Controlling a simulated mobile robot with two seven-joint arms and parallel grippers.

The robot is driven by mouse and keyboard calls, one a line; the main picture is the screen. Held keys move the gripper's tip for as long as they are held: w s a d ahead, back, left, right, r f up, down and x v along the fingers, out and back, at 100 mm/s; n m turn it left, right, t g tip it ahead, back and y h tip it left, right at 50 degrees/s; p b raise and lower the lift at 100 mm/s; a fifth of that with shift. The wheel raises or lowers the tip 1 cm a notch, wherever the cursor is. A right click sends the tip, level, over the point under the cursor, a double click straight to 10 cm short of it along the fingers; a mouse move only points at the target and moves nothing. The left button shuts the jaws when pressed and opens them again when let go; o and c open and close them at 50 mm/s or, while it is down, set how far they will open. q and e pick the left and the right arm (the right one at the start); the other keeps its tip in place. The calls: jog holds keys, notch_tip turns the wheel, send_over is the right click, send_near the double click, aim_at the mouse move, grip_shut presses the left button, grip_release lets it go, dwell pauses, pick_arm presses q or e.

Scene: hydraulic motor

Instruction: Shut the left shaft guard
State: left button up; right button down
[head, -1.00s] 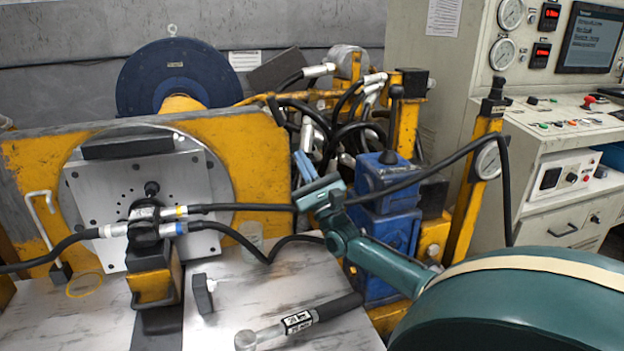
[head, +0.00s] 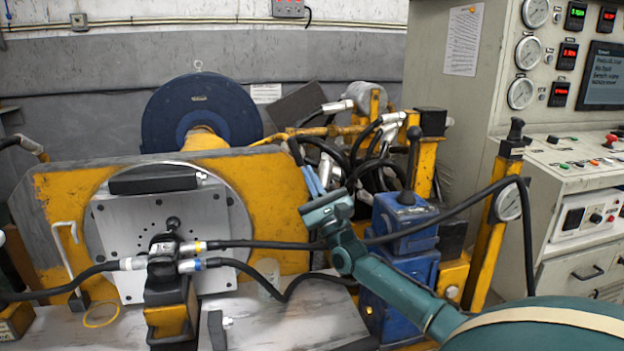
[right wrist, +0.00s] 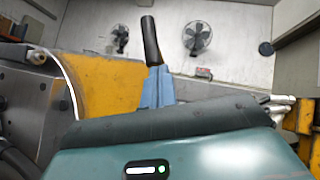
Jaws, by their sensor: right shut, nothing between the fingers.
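I cannot tell with certainty which part is the left shaft guard. A round blue disc housing (head: 200,112) stands behind the yellow plate (head: 275,205), and a grey face plate (head: 125,225) with a dark bar (head: 152,184) is on the plate's front. My right gripper (head: 304,167) reaches up in front of the hoses, right of the yellow plate. My left gripper is not in view.
A motor with hoses (head: 165,258) sits on a yellow block before the face plate. Blue boxes (head: 400,225) and yellow posts stand right of my gripper. Black hoses cross below and beside it. A control console (head: 575,190) is at the right.

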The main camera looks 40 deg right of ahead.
jog(key=w+a+r+n+g+y+p, duration=0.2)
jog(key=w+a+r+n+y+p, duration=0.2)
jog(key=a+r+n+p, duration=0.25)
jog(key=w+a+r+n+g+y+p, duration=0.2)
jog(key=w+a+r+n+y+p, duration=0.1)
jog(key=a+r+n+y+p, duration=0.3)
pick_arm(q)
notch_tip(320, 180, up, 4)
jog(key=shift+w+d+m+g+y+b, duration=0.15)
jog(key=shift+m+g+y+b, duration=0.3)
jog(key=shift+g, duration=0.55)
pick_arm(e)
jog(key=w+a, duration=0.4)
jog(key=a, duration=0.3)
jog(key=w+a+h, duration=0.1)
jog(key=w+a, duration=0.2)
jog(key=a, duration=0.4)
jog(key=shift+w+a+f, duration=0.25)
jog(key=shift+w+f, duration=0.15)
jog(key=shift+f, duration=0.05)
